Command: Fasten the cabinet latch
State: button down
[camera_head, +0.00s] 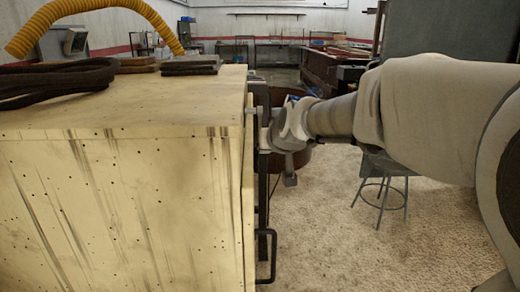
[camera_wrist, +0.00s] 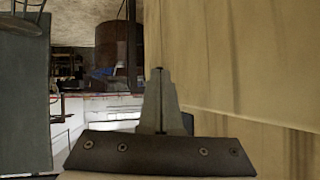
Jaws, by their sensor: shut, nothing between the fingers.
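The pale wooden cabinet (camera_head: 130,190) fills the left of the head view. Its front is seen edge-on at the right side. A dark upright metal strip (camera_head: 262,190) runs along that front, with a dark bar handle (camera_head: 270,262) low down. I cannot make out the latch clearly in either view. My gripper (camera_head: 254,112) is at the upper part of the cabinet front, its tips partly hidden there. In the wrist view my gripper (camera_wrist: 160,73) is shut and empty, its fingers together, beside the cabinet's wooden panels (camera_wrist: 230,45). I cannot tell whether they touch.
Dark coiled straps (camera_head: 60,78), flat dark pads (camera_head: 190,66) and a yellow hose (camera_head: 90,8) are on or above the cabinet top. A grey stool (camera_head: 385,185) stands on the floor at right. The pale floor (camera_head: 350,250) before the cabinet is open.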

jog(key=s+d, duration=0.2)
jog(key=s, duration=0.8)
jog(key=shift+s, duration=0.15)
jog(key=s+d+f+m+g+h, duration=0.1)
jog(key=s+d+f+g, duration=0.3)
jog(key=s, duration=0.7)
jog(key=s+d+f+g+h, duration=0.15)
jog(key=s+d+f, duration=0.3)
jog(key=s, duration=0.65)
notch_tip(320, 180, up, 24)
jog(key=p, duration=2.3)
jog(key=shift+d, duration=0.2)
